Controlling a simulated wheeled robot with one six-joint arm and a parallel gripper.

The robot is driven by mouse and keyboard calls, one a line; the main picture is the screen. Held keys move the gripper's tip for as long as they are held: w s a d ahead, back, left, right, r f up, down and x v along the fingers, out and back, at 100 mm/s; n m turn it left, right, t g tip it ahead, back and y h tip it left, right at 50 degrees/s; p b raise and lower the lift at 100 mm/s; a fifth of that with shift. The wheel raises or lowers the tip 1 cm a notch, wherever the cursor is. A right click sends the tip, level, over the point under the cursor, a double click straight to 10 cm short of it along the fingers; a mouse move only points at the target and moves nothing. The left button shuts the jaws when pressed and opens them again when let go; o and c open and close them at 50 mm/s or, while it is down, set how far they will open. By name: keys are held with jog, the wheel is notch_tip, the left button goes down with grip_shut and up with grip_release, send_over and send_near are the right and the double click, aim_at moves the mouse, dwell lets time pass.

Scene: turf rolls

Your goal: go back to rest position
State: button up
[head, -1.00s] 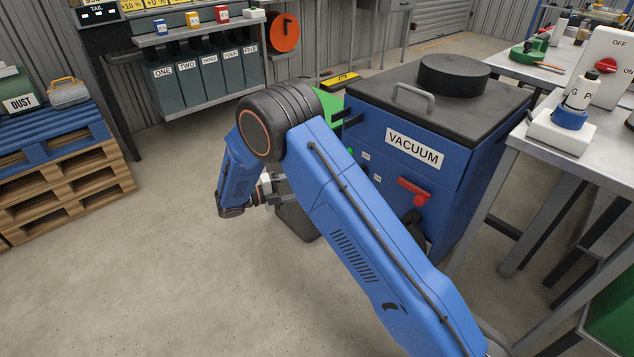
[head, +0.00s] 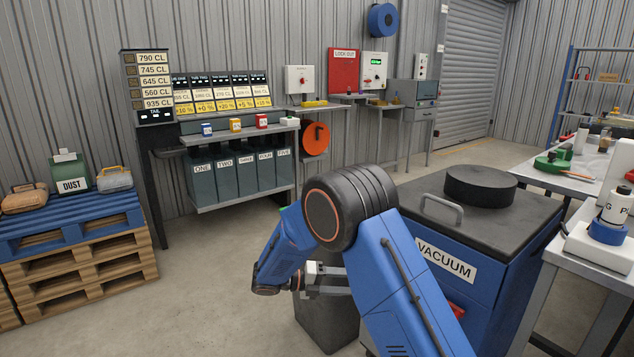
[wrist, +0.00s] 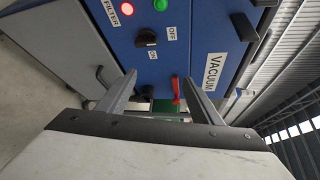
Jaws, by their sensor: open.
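My gripper (wrist: 158,90) is open and empty in the wrist view, its two fingers apart. In the head view my folded blue arm stands in front of the vacuum cabinet (head: 490,290). My gripper's jaws (head: 325,280) are partly hidden there behind the arm. A dark grey bin (head: 325,320) stands just below the gripper.
A shelf of grey numbered bins (head: 240,175) is at the back wall. A bench (head: 560,180) with bottles and tools is at the right. Bare floor (head: 215,290) lies open to the left of my arm.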

jog(key=s+d+r+m+g+y, duration=0.3)
jog(key=s+d+r+m+y, duration=0.5)
jog(key=s+d+r+m, duration=0.6)
jog(key=s+d+m+t+y, duration=0.2)
jog(key=s+m+t+y, duration=0.1)
jog(key=s+m, duration=0.7)
jog(key=s+d+r+m+t+y, duration=0.1)
jog(key=s+m+y, duration=0.4)
jog(key=s+m, duration=0.5)
jog(key=s+d+t, duration=0.1)
jog(key=s+t, duration=0.1)
jog(key=s, duration=0.2)
jog(key=shift+s+d+r, duration=0.2)
jog(key=shift+d, duration=0.2)
